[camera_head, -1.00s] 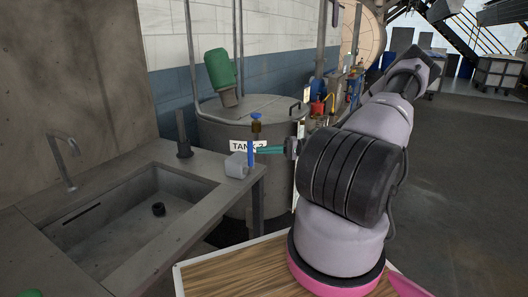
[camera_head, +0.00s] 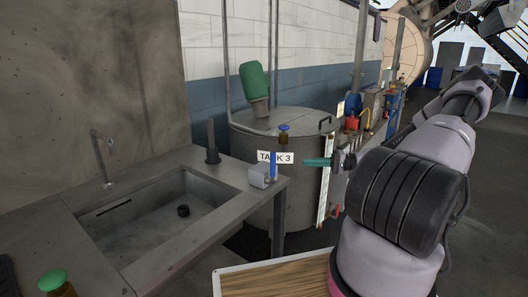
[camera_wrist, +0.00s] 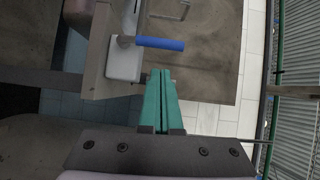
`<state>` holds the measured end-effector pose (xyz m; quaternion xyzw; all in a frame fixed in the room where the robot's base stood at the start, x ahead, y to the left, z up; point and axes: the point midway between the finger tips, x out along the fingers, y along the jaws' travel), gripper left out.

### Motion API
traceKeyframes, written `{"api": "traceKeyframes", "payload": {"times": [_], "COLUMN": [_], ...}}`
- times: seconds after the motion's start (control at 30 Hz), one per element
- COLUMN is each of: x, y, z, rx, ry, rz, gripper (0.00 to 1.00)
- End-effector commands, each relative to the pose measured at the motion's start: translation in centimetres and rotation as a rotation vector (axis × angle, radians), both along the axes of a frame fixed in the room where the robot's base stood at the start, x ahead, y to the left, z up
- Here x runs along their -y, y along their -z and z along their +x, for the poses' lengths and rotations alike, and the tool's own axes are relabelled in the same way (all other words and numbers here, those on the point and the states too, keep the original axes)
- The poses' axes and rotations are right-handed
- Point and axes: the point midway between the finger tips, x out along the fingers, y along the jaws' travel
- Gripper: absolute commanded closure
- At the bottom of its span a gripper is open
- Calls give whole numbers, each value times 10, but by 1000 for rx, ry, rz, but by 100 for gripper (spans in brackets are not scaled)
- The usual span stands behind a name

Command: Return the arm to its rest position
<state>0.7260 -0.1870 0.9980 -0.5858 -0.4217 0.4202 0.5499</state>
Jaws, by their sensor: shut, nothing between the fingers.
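My arm (camera_head: 408,200), pale grey with a ribbed black joint, rises at the right of the head view and reaches toward the back. My gripper (camera_head: 308,162) has teal fingers that point left, in front of the tank (camera_head: 252,143) with a TANK 3 label. In the wrist view my gripper (camera_wrist: 162,77) is shut with its fingers together and nothing between them. A blue handle (camera_head: 273,166) on a grey block (camera_head: 259,177) at the counter's corner is left of the fingertips, apart from them in the head view. The wrist view also shows the blue handle (camera_wrist: 160,43).
A counter with a sink (camera_head: 155,215) and tap (camera_head: 102,155) fills the left. A green-capped bottle (camera_head: 57,283) stands at the near left. A wooden top (camera_head: 270,283) lies below my arm. Pipes and valves (camera_head: 355,123) stand behind the gripper. Floor is open at far right.

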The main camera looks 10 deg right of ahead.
Motion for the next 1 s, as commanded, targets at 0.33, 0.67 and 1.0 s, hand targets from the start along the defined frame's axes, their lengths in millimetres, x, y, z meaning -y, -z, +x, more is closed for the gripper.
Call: {"api": "traceKeyframes", "payload": {"times": [0.33, 0.67, 1.0], "x": [-37, -73, -101], "y": [-31, -95, -182], "z": [-20, -60, -108], "rx": [-139, -301, -319], "ry": [-167, -254, -123], "rz": [-263, -704, -1080], "gripper": [100, 100, 100]}}
